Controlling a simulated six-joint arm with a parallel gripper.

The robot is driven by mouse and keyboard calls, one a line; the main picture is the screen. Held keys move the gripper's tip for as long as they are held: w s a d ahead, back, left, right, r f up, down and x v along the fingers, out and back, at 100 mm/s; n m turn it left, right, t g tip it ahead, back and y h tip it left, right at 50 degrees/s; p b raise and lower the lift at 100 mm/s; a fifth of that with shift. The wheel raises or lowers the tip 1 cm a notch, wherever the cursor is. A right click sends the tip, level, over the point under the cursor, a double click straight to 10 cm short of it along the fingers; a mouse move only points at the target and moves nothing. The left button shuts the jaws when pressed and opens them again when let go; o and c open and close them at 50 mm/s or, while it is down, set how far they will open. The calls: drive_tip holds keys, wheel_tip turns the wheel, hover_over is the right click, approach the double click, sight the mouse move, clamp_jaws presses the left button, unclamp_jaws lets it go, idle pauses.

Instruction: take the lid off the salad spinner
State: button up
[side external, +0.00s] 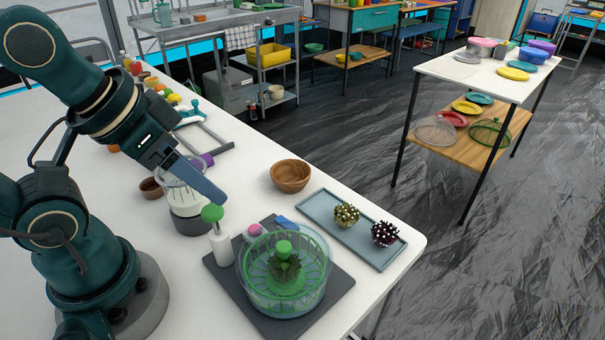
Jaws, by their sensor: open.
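The salad spinner (312,287) stands on a dark grey mat at the front of the white table. It is a clear bowl with a green slotted basket and dark green leaves inside. Its clear lid appears to sit on top, with a green knob (283,247) in the middle; the lid's edge is hard to tell from the bowl's rim. My gripper (207,184) is open, up and to the left of the spinner, apart from it and pointing down to the right. I see it from the side, and its far finger is mostly hidden. Nothing shows held in it.
A white bottle with a green round top (221,245) stands close left of the spinner. A clear-topped appliance (187,212) is below my gripper. A wooden bowl (290,176) stands behind. A grey-blue tray (352,236) with two spiky balls lies right, near the table edge.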

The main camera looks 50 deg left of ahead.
drive_tip(key=shift+w+d+r+n, duration=0.25)
drive_tip(key=shift+w+r+n, duration=0.15)
drive_tip(key=shift+w+r, duration=0.3)
drive_tip(key=w+d+g, duration=0.1)
drive_tip(key=w+d, duration=0.1)
drive_tip(key=m+g, duration=0.3)
hover_over(283, 246)
drive_tip(key=f, duration=0.3)
drive_tip(key=shift+s+a, duration=0.1)
drive_tip(key=shift+a, duration=0.2)
drive_tip(key=shift+s+d+f, duration=0.25)
drive_tip(key=shift+f, duration=0.35)
drive_tip(key=shift+w+f, duration=0.15)
drive_tip(key=shift+f, duration=0.95)
drive_tip(key=shift+w+f, duration=0.15)
drive_tip(key=shift+f, duration=0.95)
clamp_jaws()
